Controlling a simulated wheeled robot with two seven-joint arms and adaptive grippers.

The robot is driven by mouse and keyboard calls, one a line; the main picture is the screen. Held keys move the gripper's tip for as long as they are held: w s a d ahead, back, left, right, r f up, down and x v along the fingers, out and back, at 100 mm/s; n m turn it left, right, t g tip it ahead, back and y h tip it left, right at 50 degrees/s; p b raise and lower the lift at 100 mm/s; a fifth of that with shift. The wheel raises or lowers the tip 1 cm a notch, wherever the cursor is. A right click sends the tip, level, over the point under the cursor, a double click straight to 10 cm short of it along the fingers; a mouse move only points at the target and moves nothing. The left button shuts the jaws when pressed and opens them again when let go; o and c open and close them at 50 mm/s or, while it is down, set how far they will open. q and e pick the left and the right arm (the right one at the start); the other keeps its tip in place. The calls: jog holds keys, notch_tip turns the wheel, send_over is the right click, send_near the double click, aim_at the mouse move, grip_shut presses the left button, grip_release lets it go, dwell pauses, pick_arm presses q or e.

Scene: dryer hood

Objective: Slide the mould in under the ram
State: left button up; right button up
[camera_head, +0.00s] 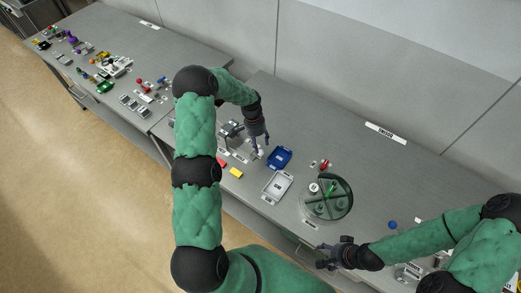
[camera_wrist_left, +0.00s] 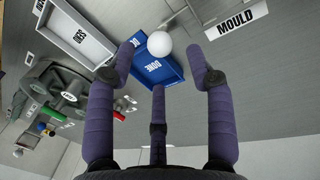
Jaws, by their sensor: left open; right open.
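A white ball knob (camera_wrist_left: 159,43) on a thin rod shows in the left wrist view, near a white label reading MOULD (camera_wrist_left: 236,20). My left gripper (camera_wrist_left: 160,75) is open, with its fingers spread on either side of the knob in that view; I cannot tell whether they touch it. In the head view my left gripper (camera_head: 257,146) hangs beside a small grey press-like fixture (camera_head: 231,128), partly hidden by my arm. The mould and ram cannot be made out clearly. My right gripper (camera_head: 336,255) is open and empty near the table's front edge.
A blue tray (camera_head: 279,158) labelled DONE and a grey tray (camera_head: 277,187) stand just right of my left gripper. A round green divided dish (camera_head: 327,197) is further right. A yellow block (camera_head: 236,173) lies near the front edge.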

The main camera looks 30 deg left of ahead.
pick_arm(q)
jog(key=shift+s+d+f, duration=0.1)
jog(key=shift+d+f, duration=0.15)
jog(key=shift+f, duration=1)
jog(key=shift+d+f, duration=0.2)
jog(key=shift+f, duration=1)
grip_shut()
